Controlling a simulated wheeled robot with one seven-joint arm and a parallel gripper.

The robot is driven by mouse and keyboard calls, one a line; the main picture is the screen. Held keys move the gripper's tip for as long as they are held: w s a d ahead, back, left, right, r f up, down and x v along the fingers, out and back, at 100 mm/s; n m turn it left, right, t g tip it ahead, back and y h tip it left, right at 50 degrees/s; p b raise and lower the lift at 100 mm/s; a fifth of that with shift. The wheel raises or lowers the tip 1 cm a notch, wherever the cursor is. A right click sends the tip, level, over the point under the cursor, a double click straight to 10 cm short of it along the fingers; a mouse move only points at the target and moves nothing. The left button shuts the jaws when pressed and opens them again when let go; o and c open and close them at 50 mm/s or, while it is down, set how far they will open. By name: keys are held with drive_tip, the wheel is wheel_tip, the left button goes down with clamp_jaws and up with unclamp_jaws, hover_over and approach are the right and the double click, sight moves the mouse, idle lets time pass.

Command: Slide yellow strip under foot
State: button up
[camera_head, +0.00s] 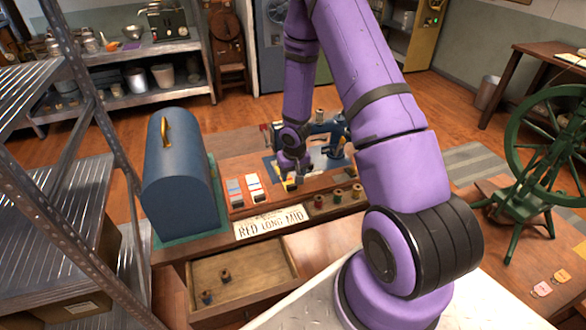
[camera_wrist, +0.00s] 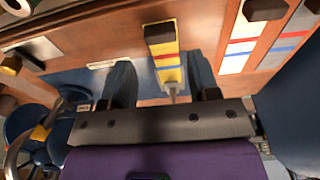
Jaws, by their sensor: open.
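The yellow strip (camera_wrist: 166,62) has red and blue bands and a dark block on its far end. In the wrist view it lies over a blue surface and the wooden table edge, with a small grey piece (camera_wrist: 173,92) at its near end. I cannot tell whether that piece is the foot. My gripper (camera_wrist: 157,98) is open, its dark fingers to either side of the strip's near end, apart from it. In the head view my gripper (camera_head: 291,178) is low over the table, beside the blue sewing machine (camera_head: 328,132). The arm hides part of the machine.
A red tray (camera_head: 236,209) with striped strips lies left of my gripper. A blue case (camera_head: 178,180) with a gold handle stands further left. Spools (camera_head: 337,196) stand on the right. An open drawer (camera_head: 240,283) sticks out in front. A metal shelf (camera_head: 75,210) borders the left.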

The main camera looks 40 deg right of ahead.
sight(292, 185)
drive_tip(key=shift+w+d+f, duration=0.1)
drive_tip(key=shift+w+f, duration=0.1)
drive_tip(key=shift+f, duration=1.2)
drive_tip(key=shift+w+f, duration=0.15)
drive_tip(key=shift+f, duration=1.25)
drive_tip(key=shift+c, duration=0.2)
drive_tip(key=c, duration=0.5)
drive_tip(key=shift+c, duration=0.2)
drive_tip(key=shift+r, duration=0.1)
drive_tip(key=shift+r, duration=1.25)
drive_tip(key=shift+c, duration=1.2)
drive_tip(key=shift+r, duration=0.4)
